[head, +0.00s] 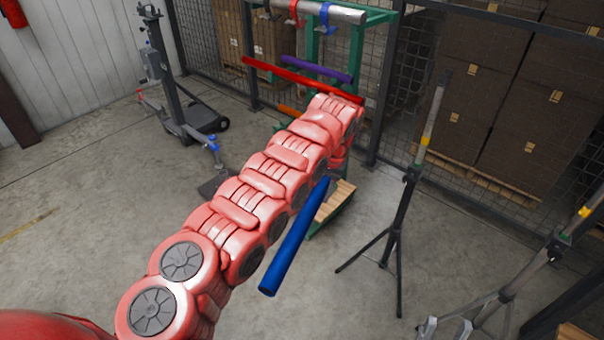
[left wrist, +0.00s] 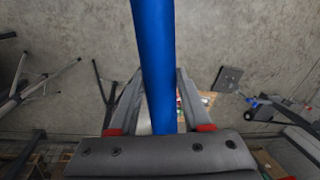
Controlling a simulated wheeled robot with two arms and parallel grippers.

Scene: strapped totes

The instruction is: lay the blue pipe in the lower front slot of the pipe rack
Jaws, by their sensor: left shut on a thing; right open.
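The blue pipe (head: 295,240) shows in the head view just right of my red left arm, slanting, its near end low and its far end beside the arm. In the left wrist view the blue pipe (left wrist: 152,50) runs between the fingers of my left gripper (left wrist: 158,85), which is shut on it. In the head view my arm hides this gripper. The pipe rack is a green frame (head: 313,42) beyond the arm. A red pipe (head: 275,73), a purple pipe (head: 318,69) and a partly hidden orange pipe (head: 288,110) show there. The arm hides the rack's lower part. My right gripper is out of view.
A black tripod stand (head: 398,215) stands right of the blue pipe, with another stand (head: 545,250) further right. A grey wheeled lift (head: 178,95) stands at the left. Mesh fencing and stacked boxes (head: 535,95) are behind. The floor between is clear.

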